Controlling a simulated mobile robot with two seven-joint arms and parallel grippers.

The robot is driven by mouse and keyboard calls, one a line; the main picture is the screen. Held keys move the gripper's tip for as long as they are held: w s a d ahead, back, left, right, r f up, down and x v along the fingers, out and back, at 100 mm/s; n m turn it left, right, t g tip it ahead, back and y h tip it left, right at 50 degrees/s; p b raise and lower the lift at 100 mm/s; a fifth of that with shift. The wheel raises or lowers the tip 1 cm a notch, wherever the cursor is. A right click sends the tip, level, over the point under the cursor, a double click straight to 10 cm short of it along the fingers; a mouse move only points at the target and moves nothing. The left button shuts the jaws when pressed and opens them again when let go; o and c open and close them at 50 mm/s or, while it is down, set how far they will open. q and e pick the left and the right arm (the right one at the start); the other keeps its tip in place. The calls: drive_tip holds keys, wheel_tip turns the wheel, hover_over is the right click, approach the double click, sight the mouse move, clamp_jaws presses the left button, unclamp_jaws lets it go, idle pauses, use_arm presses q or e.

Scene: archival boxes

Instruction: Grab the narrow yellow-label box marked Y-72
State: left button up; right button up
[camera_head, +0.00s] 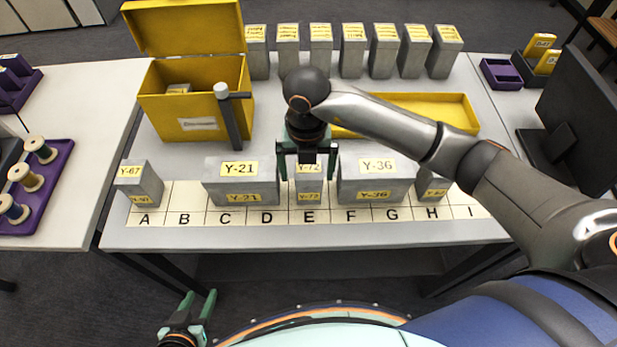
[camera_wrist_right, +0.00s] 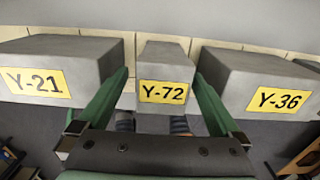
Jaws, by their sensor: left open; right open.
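The narrow grey box Y-72 (camera_head: 309,197) with yellow labels stands upright over the letter E, between the wide box Y-21 (camera_head: 241,190) and the wide box Y-36 (camera_head: 376,189). My right gripper (camera_head: 308,172) is open above Y-72 and hides part of its top. In the right wrist view the Y-72 box (camera_wrist_right: 163,75) lies between the two green fingers, with a gap on each side. Y-21 (camera_wrist_right: 60,68) and Y-36 (camera_wrist_right: 262,80) flank the fingers closely. My left gripper (camera_head: 196,308) is open and empty, low in front of the table.
Narrow box Y-67 (camera_head: 140,180) stands at A, and another narrow box (camera_head: 430,187) at H. An open yellow box (camera_head: 196,110) and a yellow tray (camera_head: 450,110) lie behind. Several grey boxes (camera_head: 352,52) line the back. A dark monitor (camera_head: 578,105) stands right.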

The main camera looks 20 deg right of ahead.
wheel_tip(320, 180, down, 5)
drive_tip(key=shift+d+f, duration=0.15)
clamp_jaws()
idle(0.9)
